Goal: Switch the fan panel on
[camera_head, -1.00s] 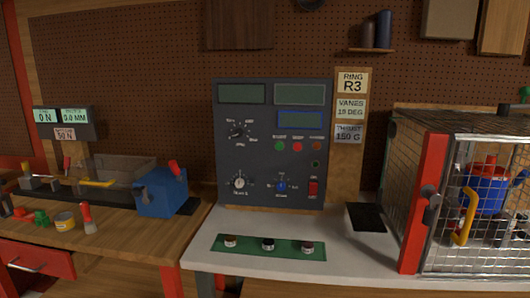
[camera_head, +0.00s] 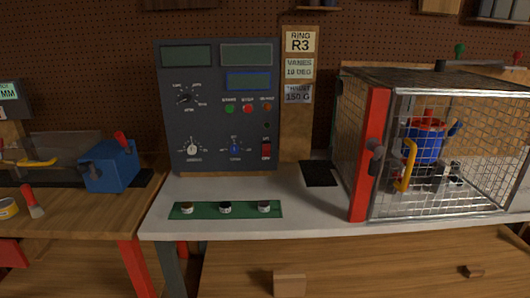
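The fan panel (camera_head: 215,125) is a dark grey upright box at the back of the white bench. Its screens (camera_head: 186,56) at the top are dark and blank. A red rocker switch (camera_head: 266,150) sits at its lower right. Knobs show at the upper left (camera_head: 184,98), the lower left (camera_head: 192,149) and, in blue, the lower middle (camera_head: 235,149). Neither of my grippers is in view.
A wire cage (camera_head: 450,160) with a red post and yellow handle encloses a blue rotor unit (camera_head: 424,140) on the right. A green strip (camera_head: 225,210) with three small pots lies before the panel. A black pad (camera_head: 319,174) lies between panel and cage. A wooden bench (camera_head: 90,215) stands left.

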